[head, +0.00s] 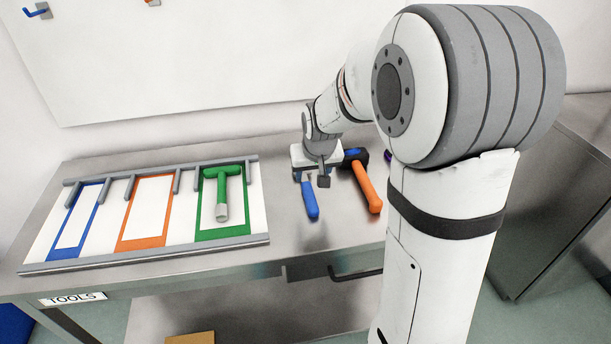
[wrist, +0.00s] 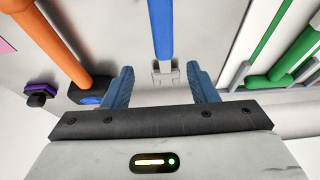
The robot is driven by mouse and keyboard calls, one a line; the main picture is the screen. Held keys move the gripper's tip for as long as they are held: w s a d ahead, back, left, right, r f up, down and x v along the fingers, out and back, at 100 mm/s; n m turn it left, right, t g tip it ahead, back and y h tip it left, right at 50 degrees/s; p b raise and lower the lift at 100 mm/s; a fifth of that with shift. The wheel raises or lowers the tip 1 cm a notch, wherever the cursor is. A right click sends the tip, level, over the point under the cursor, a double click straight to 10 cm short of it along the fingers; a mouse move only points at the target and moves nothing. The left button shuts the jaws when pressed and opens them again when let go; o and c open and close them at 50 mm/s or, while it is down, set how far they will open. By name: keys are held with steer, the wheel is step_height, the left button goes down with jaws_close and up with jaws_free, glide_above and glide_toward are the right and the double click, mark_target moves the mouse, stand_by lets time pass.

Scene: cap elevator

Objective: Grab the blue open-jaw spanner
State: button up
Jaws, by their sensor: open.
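The blue open-jaw spanner (head: 310,200) lies on the metal bench, its blue handle pointing toward the front edge in the head view. My gripper (head: 322,180) is over its far end and hides the spanner's head there. In the wrist view the blue handle (wrist: 162,32) runs down from the top edge to a grey jaw end. My gripper (wrist: 159,70) is open, with one blue finger on each side of that grey end. The fingers appear apart from the spanner. I cannot tell the height gap exactly.
An orange-handled hammer (head: 367,187) lies close to the right of the spanner. A purple-and-black item (wrist: 40,92) shows beyond it.

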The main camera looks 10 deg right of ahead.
mark_target(307, 187)
steer(key=x, duration=0.3)
steer(key=shift+w+f, duration=0.15)
steer(key=shift+w, duration=0.1)
steer(key=shift+a+p+x, duration=0.15)
steer(key=shift+p+x, duration=0.2)
steer(key=shift+x, duration=0.85)
steer(key=shift+a+p+x, duration=0.1)
steer(key=shift+p+x, duration=0.2)
steer(key=shift+x, duration=0.9)
steer(key=shift+s, duration=0.1)
jaws_close()
